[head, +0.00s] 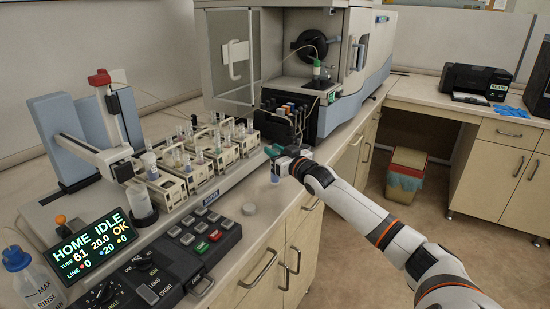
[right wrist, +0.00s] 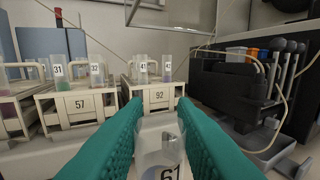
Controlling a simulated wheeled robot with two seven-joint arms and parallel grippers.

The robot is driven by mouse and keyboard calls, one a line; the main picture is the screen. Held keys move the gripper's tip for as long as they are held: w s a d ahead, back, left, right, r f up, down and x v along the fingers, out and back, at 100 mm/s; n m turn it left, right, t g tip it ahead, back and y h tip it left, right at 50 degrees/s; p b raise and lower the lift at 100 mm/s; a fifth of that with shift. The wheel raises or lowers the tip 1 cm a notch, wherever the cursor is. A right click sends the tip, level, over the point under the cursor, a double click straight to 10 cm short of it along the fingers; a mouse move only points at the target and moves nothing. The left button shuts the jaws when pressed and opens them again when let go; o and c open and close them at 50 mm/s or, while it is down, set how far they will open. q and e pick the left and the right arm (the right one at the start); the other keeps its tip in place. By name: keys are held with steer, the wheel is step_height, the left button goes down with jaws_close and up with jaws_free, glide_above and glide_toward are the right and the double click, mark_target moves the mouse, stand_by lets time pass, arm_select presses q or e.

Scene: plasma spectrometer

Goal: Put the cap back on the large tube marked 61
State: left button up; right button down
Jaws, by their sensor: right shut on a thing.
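The large tube marked 61 (right wrist: 162,148) is clear with a white label and stands upright between the two teal fingers of my right gripper (right wrist: 160,125) in the right wrist view. Its upper end looks open, with no cap on it. My right gripper (head: 274,152) is shut on this tube, and the tube's lower part (head: 275,174) shows below the fingers at the bench's front edge in the head view. A flat, round, pale disc (head: 249,208), which looks like the cap, lies on the bench in front of the tube. My left gripper is not in view.
Racks of small tubes (head: 172,190) stand left of my right gripper; the rack marked 92 (right wrist: 158,97) is behind the tube. A black pump unit (right wrist: 235,85) stands at right. The keypad (head: 190,240) is at front left. Bare bench surrounds the disc.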

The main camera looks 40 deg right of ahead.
steer(key=shift+f, duration=0.95)
steer(key=c, duration=1.2)
jaws_free()
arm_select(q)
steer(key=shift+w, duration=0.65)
arm_select(e)
steer(key=shift+s, duration=0.1)
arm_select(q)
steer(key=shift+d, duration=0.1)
arm_select(e)
steer(key=s, duration=0.4)
steer(key=s+a, duration=0.1)
steer(key=s, duration=0.6)
steer(key=shift+s+a, duration=0.15)
steer(key=shift+s, duration=0.25)
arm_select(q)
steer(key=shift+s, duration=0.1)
